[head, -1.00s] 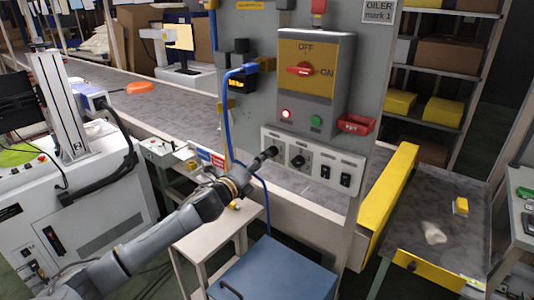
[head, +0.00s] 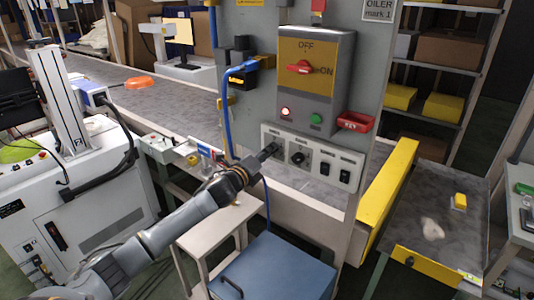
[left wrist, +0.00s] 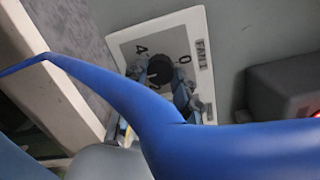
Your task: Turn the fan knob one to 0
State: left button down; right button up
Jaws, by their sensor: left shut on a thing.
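The control panel (head: 312,172) is a pale strip on the grey upright. Its leftmost knob, fan knob one, is mostly hidden by my left gripper (head: 268,152) in the head view. In the left wrist view the black knob (left wrist: 160,70) sits on a white plate (left wrist: 196,45) marked FAN 1, with a 0 at its right and a 4 at its upper left. My left gripper is shut on the knob; its fingers (left wrist: 180,96) show partly behind a blue cable. The knob's exact pointing is hard to read. My right gripper is not in view.
The blue cable (head: 227,120) hangs close by and crosses the left wrist view. Above is a red ON/OFF switch (head: 300,67); below stands a blue cabinet (head: 275,270).

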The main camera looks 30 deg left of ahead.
pick_arm(q)
jog(key=shift+a+f+n+h, duration=0.1)
jog(key=shift+n+h, duration=0.5)
jog(key=shift+n, duration=5)
jog(key=shift+a+r+n+h, duration=0.1)
jog(key=shift+n+h, duration=0.5)
jog(key=shift+n, duration=5)
jog(key=shift+a+f+n+h, duration=0.1)
jog(key=shift+n+h, duration=0.5)
jog(key=shift+n, duration=5)
